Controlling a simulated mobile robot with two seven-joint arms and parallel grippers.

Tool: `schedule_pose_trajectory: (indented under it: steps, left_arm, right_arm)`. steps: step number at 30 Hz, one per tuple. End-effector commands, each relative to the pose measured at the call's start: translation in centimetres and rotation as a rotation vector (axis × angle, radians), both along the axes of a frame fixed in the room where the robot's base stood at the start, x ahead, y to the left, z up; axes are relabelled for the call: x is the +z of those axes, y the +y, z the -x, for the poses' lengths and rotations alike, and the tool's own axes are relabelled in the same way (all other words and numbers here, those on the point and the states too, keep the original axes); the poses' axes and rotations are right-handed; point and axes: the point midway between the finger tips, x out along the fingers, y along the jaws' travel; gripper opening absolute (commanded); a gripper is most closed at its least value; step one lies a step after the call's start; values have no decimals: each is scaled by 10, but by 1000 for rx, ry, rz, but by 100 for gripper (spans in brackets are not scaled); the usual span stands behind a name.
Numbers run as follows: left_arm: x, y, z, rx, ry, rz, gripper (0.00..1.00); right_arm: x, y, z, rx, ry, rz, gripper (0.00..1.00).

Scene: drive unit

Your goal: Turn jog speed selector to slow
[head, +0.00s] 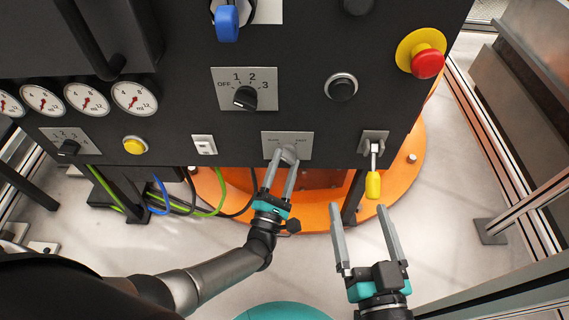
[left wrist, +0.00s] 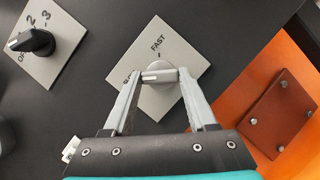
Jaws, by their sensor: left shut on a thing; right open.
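The jog speed selector is a grey knob (head: 289,155) on a light square plate (head: 302,139), low on the dark panel. In the left wrist view the knob (left wrist: 158,74) has a pale line on its left part, which points toward the label partly hidden by my left finger. My left gripper (head: 282,154) is shut on the knob, one finger on each side, as the left wrist view (left wrist: 162,73) also shows. My right gripper (head: 359,207) is open and empty, below and to the right, in front of the panel.
A toggle lever with a yellow handle (head: 373,186) sticks out just above my right gripper. A numbered rotary selector (head: 244,97), a black button (head: 341,87), a red emergency stop (head: 428,63) and a white switch (head: 204,145) surround the plate. An orange base (head: 410,180) lies below.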

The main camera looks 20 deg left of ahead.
Motion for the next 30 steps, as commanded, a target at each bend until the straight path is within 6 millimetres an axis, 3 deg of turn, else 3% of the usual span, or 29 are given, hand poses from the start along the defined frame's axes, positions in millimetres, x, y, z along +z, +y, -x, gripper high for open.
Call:
schedule_pose_trajectory:
  steps: [11,12,19,26,30]
  left_arm:
    - [-1,0,1,1,3,8,2]
    - [-1,0,1,1,3,8,62]
    - [-1,0,0,1,1,6,88]
    - [0,0,0,1,1,4,88]
    - [-4,0,11,0,4,4,88]
  right_arm:
    - [0,0,0,0,1,0,94]
    - [0,0,0,0,1,0,94]
    - [0,0,0,0,1,0,94]
    - [0,0,0,0,1,0,94]
    - [-1,0,0,2,14,7,94]
